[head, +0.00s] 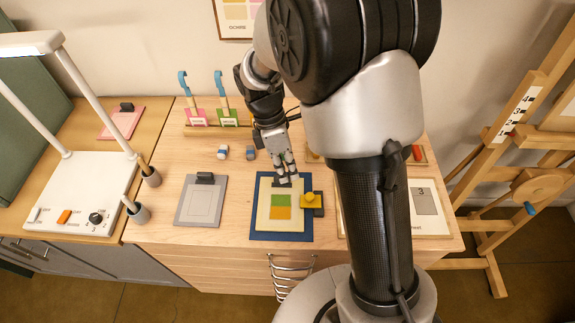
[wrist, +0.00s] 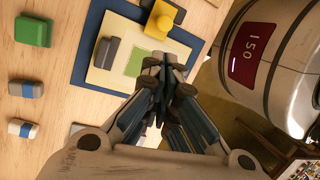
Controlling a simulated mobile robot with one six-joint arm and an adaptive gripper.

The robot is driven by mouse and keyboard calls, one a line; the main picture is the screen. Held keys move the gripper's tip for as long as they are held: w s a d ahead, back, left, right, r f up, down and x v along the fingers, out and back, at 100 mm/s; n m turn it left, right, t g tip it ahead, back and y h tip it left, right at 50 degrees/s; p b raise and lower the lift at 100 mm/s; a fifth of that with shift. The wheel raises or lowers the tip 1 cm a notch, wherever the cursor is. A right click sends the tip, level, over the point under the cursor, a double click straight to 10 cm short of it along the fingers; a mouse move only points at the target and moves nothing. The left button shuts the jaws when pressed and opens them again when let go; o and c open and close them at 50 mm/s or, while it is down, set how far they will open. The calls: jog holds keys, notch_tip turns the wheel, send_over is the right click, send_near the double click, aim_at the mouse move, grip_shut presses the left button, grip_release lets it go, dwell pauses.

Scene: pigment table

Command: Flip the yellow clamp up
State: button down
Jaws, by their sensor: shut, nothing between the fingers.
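The yellow clamp (head: 310,200) sits at the right edge of a blue board (head: 262,236), with a dark block beside it. In the wrist view the clamp (wrist: 161,20) shows at the top, a yellow piece with a rounded knob. Whether its lever is up or down is hard to tell. My gripper (head: 287,174) is over the board's far edge, left of and beyond the clamp. It is shut and empty; in the wrist view its fingertips (wrist: 160,72) meet in front of the cream sheet, apart from the clamp.
A dark grey block (wrist: 104,52) lies on the cream sheet (head: 267,225) near my fingertips. A grey clipboard (head: 186,213) lies to the left. My arm hides part of the right side.

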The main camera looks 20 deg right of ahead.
aim_at(311, 200)
jog(key=shift+w, duration=0.1)
jog(key=shift+f, duration=0.1)
jog(key=b+x, duration=0.3)
jog(key=x, duration=0.7)
jog(key=shift+b, duration=0.3)
